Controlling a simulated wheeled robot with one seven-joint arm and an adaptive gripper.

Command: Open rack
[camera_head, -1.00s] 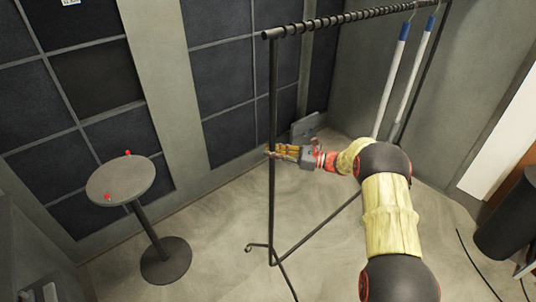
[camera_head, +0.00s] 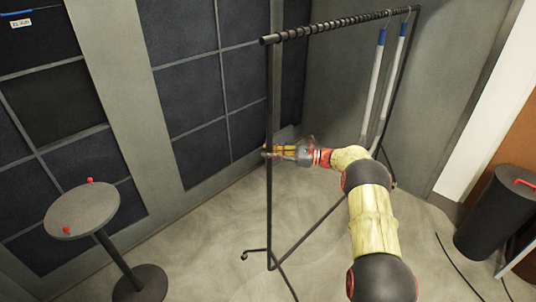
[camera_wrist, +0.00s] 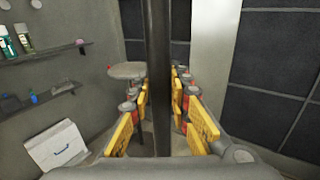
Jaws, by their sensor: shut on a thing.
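The rack (camera_head: 269,200) is a black metal clothes rack with a long ridged top rail, thin upright posts and a low base. Two white poles with blue ends hang from the far part of its rail. My gripper (camera_head: 268,152) reaches in from the right and is shut on the near post, about midway up. In the wrist view, the dark post (camera_wrist: 158,75) stands upright between the yellow-padded fingers of my gripper (camera_wrist: 160,105). The exact contact between pads and post is partly hidden.
A round grey table (camera_head: 82,210) with red knobs stands at the left. A black bin (camera_head: 495,215) stands at the right, with cables nearby. The wrist view shows shelves (camera_wrist: 45,52) with bottles and a white box (camera_wrist: 57,148). Floor around the rack's base is mostly clear.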

